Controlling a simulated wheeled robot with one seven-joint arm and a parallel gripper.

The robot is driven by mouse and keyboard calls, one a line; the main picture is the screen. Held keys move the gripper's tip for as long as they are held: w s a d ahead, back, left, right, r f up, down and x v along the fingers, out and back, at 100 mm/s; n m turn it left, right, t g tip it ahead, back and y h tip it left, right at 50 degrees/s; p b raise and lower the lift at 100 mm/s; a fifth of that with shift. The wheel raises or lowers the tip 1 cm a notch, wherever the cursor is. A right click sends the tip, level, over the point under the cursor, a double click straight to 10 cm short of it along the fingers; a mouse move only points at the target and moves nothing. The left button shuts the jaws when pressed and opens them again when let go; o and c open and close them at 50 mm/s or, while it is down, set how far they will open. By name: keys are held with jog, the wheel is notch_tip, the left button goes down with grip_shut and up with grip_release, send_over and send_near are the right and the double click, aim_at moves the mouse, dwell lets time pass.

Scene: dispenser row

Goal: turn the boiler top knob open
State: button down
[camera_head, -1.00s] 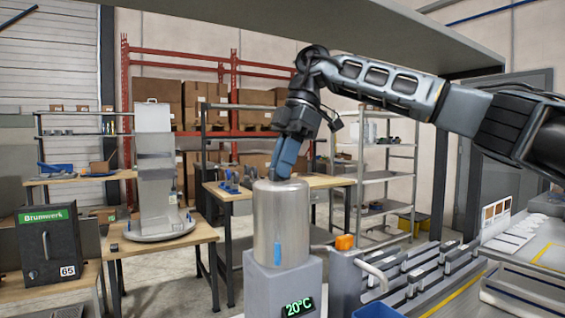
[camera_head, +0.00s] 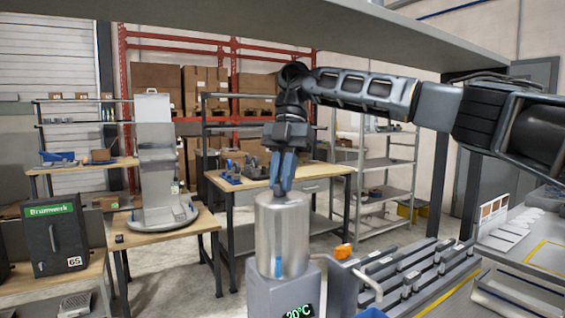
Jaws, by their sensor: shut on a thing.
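The boiler (camera_head: 282,240) is a shiny metal cylinder on a grey base with a green "20°C" display (camera_head: 299,311). My gripper (camera_head: 281,190) points straight down at the boiler's top, with its blue fingers shut on the top knob. The fingers hide most of the knob, so I cannot tell how far it is turned. A blue level strip (camera_head: 278,266) shows low on the cylinder's front.
An orange block (camera_head: 343,251) and a curved light handle (camera_head: 366,280) are right of the boiler. Grey slotted rails (camera_head: 405,268) lie further right. A black "Brunnwerk" box (camera_head: 54,238) and a grey dispenser stand (camera_head: 158,165) are at left. A grey shelf edge (camera_head: 330,42) hangs overhead.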

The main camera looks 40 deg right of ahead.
jog(key=n+p, duration=0.1)
jog(key=n, duration=0.1)
jog(key=n+g+h+p, duration=0.1)
jog(key=n, duration=0.1)
jog(key=shift+w+r+n, duration=0.1)
jog(key=shift+w+n, duration=0.05)
jog(key=shift+n, duration=0.15)
jog(key=n+h, duration=0.1)
jog(key=n, duration=0.2)
jog(key=n+g+h, duration=0.1)
jog(key=n, duration=0.2)
jog(key=shift+w+a, duration=0.1)
jog(key=shift+a, duration=0.05)
jog(key=shift+g, duration=0.3)
jog(key=c, duration=1.1)
grip_release()
